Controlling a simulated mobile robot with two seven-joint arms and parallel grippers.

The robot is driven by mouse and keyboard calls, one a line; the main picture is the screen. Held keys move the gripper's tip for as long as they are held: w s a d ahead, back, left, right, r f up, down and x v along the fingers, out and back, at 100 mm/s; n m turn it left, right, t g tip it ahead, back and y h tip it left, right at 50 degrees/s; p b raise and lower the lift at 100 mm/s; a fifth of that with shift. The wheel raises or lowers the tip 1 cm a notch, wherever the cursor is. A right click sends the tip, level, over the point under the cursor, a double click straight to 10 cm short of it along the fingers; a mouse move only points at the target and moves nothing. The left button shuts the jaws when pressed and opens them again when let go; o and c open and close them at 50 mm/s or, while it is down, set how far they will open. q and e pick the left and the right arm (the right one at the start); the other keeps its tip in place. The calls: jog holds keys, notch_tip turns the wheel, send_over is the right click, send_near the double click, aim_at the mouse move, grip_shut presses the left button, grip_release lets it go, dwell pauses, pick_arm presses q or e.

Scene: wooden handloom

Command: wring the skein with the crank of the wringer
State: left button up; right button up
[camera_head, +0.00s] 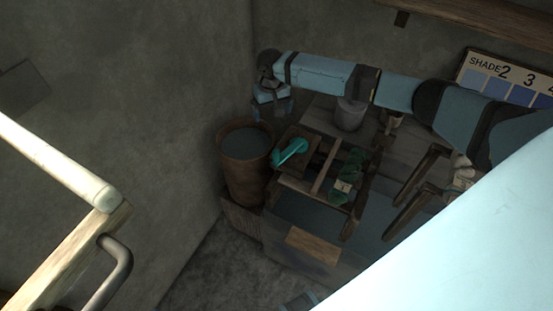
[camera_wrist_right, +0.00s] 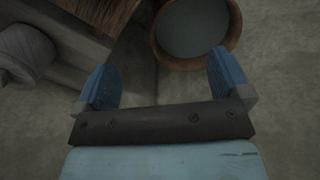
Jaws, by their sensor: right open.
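My right gripper (camera_head: 272,111) hangs open and empty at the end of my outstretched arm, above the back rim of a round brown tub. Its two blue fingers are spread wide in the right wrist view (camera_wrist_right: 166,85), with nothing between them. A teal curved piece (camera_head: 290,151), perhaps the crank of the wringer, lies on a wooden frame to the right of the tub, below and apart from the gripper. Dark green bundles (camera_head: 349,168), perhaps the skein, lie farther right on the frame. I cannot tell how they are attached. My left gripper is not seen.
The brown tub (camera_head: 244,178) holds dark liquid; it also shows in the right wrist view (camera_wrist_right: 233,33). A grey pot (camera_head: 349,115) stands behind the frame. A numbered shade board (camera_head: 477,72) is at the back right. A pale rail (camera_head: 60,165) crosses the left side.

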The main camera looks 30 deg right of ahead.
aim_at(276, 151)
jog(key=s+a+p, duration=0.2)
jog(key=s, duration=0.2)
jog(key=s+a+p, duration=0.2)
jog(key=s, duration=0.2)
jog(key=s+a+r+p, duration=0.1)
jog(key=s+a+p, duration=0.1)
jog(key=s+p, duration=0.1)
jog(key=shift+s, duration=0.65)
notch_tip(276, 151, down, 5)
jog(key=shift+w+f+b, duration=0.1)
jog(key=shift+b, duration=0.8)
jog(key=shift+f, duration=0.4)
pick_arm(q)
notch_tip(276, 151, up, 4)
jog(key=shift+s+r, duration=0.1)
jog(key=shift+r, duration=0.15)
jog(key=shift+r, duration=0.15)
pick_arm(e)
jog(key=c, duration=1.7)
